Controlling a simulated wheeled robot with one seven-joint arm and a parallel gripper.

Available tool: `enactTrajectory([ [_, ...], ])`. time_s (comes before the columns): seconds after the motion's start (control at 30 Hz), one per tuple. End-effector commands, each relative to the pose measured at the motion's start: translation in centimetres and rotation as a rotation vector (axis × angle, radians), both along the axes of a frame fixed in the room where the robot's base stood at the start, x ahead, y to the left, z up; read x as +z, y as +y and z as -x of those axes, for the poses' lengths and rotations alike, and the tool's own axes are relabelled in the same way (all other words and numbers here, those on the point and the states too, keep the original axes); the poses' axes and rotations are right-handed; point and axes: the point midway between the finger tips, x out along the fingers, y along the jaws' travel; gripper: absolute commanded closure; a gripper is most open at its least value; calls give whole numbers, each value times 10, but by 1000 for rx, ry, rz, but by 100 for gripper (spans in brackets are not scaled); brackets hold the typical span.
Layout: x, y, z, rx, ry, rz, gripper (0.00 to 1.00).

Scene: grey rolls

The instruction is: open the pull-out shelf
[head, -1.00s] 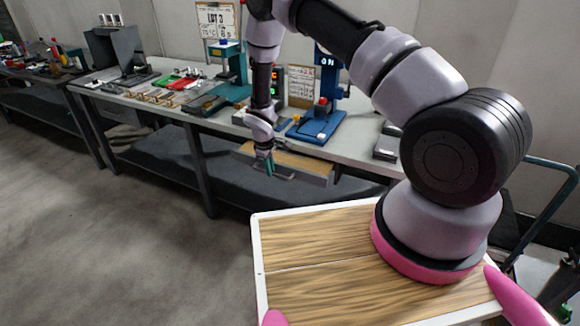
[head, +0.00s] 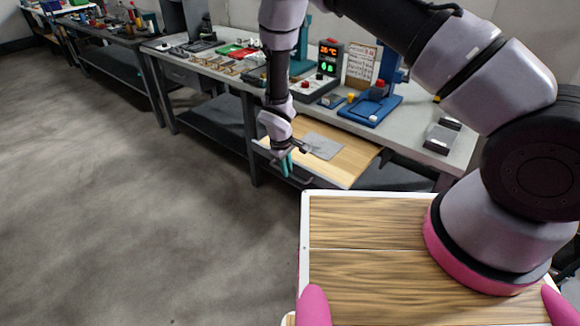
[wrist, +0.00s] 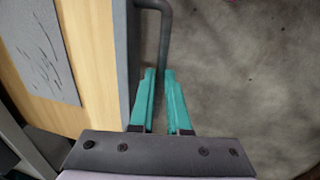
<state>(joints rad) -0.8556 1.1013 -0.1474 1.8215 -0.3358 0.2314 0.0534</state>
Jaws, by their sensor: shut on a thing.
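The pull-out shelf (head: 345,163) is a light wooden board under the workbench. It sticks well out from beneath the bench top, with a grey sheet (head: 322,146) lying on it. In the wrist view the shelf (wrist: 93,45) is at the left with its grey front edge, and the dark bar handle (wrist: 166,35) stands off that edge. My gripper (head: 287,163) is at the shelf's front, its teal fingers pointing down at the handle. In the wrist view my gripper (wrist: 160,78) has its fingers on either side of the handle bar, shut on it.
The workbench (head: 420,125) carries a blue press (head: 372,107), a display box (head: 328,60) and several small parts. A dark lower shelf (head: 215,128) runs beneath it. The grey floor (head: 130,220) at the left and in front is clear.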

Motion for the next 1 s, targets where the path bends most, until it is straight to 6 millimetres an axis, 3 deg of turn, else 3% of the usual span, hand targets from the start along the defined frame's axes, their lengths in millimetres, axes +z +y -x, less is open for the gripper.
enactTrajectory([
  [0.2, 0, 0, 0, 0, 1, -1, 100],
  [0.23, 0, 0, 0, 0, 1, -1, 74],
  [0.3, 0, 0, 0, 0, 1, -1, 55],
  [0.67, 4, 1, 0, 0, -1, -1, 55],
  [1.0, 63, 8, 9, 2, -2, -3, 55],
])
